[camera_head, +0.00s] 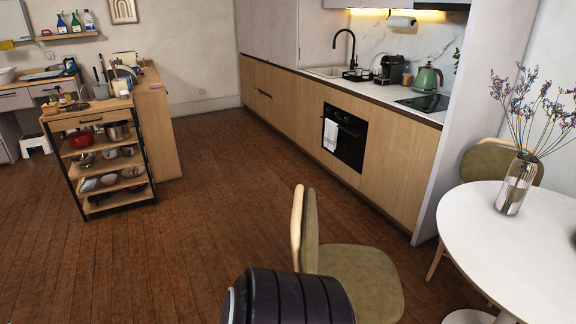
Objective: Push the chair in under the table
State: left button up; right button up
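A chair (358,272) with an olive seat and a pale wooden back stands at the bottom centre of the head view. Its back is on the left and its seat extends right, toward the round white table (520,258). In the picture, floor shows between the seat's right edge and the tabletop. The chair's lower parts are hidden. A dark ribbed part of my own body covers the area in front of the chair; I cannot tell whether it touches the chair. Neither of my grippers is in view.
A second olive chair (492,162) stands behind the table. A glass vase (513,188) with purple flowers stands on the tabletop. Kitchen counters (300,98) line the back right, and a shelf trolley (100,160) stands at left. The wooden floor (205,215) between them is clear.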

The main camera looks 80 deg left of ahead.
aim_at(370, 278)
jog(key=u, duration=2.35)
